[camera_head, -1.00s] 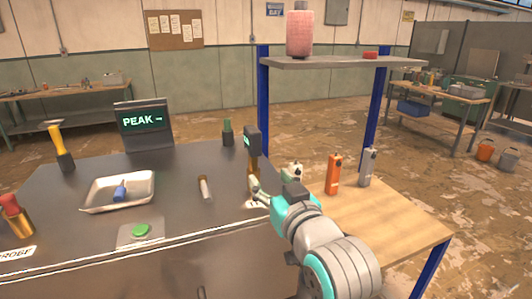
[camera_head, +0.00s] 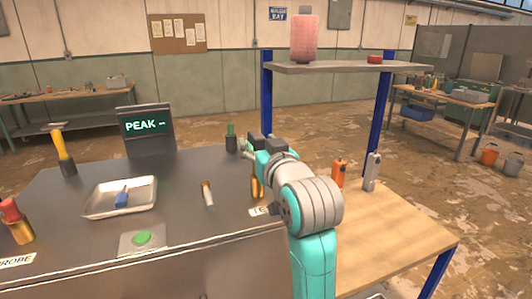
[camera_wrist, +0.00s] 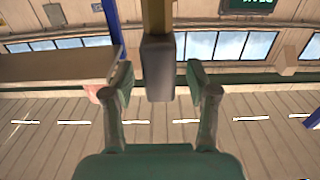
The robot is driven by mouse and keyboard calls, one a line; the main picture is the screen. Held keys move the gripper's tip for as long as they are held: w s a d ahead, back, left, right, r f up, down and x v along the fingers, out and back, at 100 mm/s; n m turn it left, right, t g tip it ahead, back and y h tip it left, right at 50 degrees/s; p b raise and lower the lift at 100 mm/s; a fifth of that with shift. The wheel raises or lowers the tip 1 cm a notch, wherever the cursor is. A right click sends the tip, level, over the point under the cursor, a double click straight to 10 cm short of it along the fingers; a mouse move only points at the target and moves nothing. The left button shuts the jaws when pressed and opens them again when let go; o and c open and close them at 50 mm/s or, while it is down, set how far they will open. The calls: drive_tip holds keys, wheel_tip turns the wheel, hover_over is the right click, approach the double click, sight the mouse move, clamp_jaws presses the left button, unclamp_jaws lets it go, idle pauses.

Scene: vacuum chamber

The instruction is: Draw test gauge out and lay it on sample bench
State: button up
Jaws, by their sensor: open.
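The test gauge, dark-headed, stands over a brass holder (camera_head: 256,184) at the right edge of the dark bench top, mostly hidden behind my arm in the head view. Part of a label starting "TE" shows in front. In the wrist view a grey block (camera_wrist: 158,66) with a tan stem, apparently the gauge, stands between my fingers with gaps on both sides. My gripper (camera_wrist: 158,76) is open around it and not closed on it. In the head view my gripper (camera_head: 250,148) is at gauge height. The wooden-topped bench (camera_head: 400,235), possibly the sample bench, is at right.
An orange device (camera_head: 339,173) and a grey one (camera_head: 372,172) stand on the wooden top, with clear wood in front. A shelf (camera_head: 345,67) on blue posts hangs above. A metal tray (camera_head: 105,208), a brass-ended cylinder (camera_head: 208,194) and a green button (camera_head: 142,238) are left.

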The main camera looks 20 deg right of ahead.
drive_tip(key=shift+w, duration=0.9)
clamp_jaws()
drive_tip(key=shift+r, duration=4.05)
